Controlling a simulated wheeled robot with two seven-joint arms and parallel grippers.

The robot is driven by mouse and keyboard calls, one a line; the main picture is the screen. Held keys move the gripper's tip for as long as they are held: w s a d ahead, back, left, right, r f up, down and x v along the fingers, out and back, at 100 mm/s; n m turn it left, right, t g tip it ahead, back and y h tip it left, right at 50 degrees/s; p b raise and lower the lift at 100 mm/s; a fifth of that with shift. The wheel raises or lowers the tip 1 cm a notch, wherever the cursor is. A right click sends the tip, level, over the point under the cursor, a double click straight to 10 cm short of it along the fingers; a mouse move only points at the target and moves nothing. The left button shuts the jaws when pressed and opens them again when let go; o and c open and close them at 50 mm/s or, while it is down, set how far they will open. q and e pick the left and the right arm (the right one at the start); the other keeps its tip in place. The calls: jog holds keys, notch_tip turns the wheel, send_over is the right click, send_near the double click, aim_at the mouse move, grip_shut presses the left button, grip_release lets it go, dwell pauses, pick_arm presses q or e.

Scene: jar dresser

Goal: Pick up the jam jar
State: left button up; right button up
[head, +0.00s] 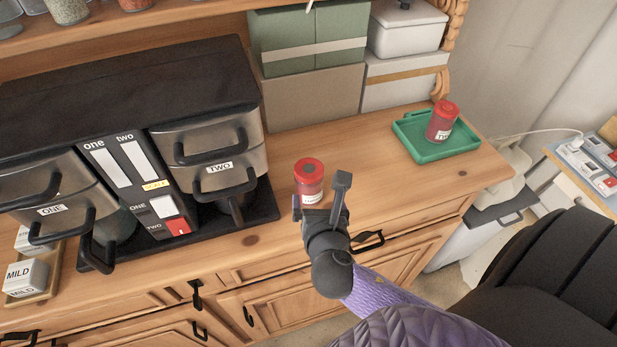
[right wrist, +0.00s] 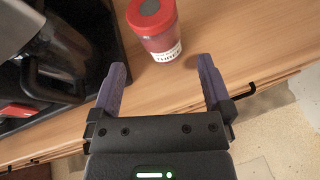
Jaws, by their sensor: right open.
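A jam jar (head: 310,181) with a red lid and a white label stands upright on the wooden dresser top, right of the coffee machine. The same jar (right wrist: 157,30) shows in the right wrist view, ahead of the fingers and roughly between their lines. My right gripper (head: 322,200) is open and empty just in front of this jar. In the right wrist view its two purple fingers (right wrist: 160,75) are spread apart, with bare wood between them. A second red-lidded jar (head: 442,121) stands on the green tray (head: 408,138) at the right. My left gripper is not in view.
A large black and steel coffee machine (head: 120,60) stands left of the near jar. Green boxes (head: 310,40) and white bins (head: 405,75) stand at the back. Bare wood (head: 365,150) lies between jar and tray. The dresser's front edge is close below the gripper.

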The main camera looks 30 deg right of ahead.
aim_at(309, 172)
jog(key=shift+w+d+r+n+t, duration=0.15)
jog(key=shift+w+d+n, duration=0.05)
jog(key=shift+w+n, duration=0.3)
jog(key=shift+w+d+r+n+t, duration=0.15)
jog(key=shift+w+n, duration=0.25)
jog(key=shift+w, duration=0.15)
jog(key=b+x, duration=0.1)
jog(key=x, duration=0.7)
jog(key=shift+w+a+f, duration=0.1)
jog(key=shift+f, duration=0.05)
jog(key=c, duration=1.3)
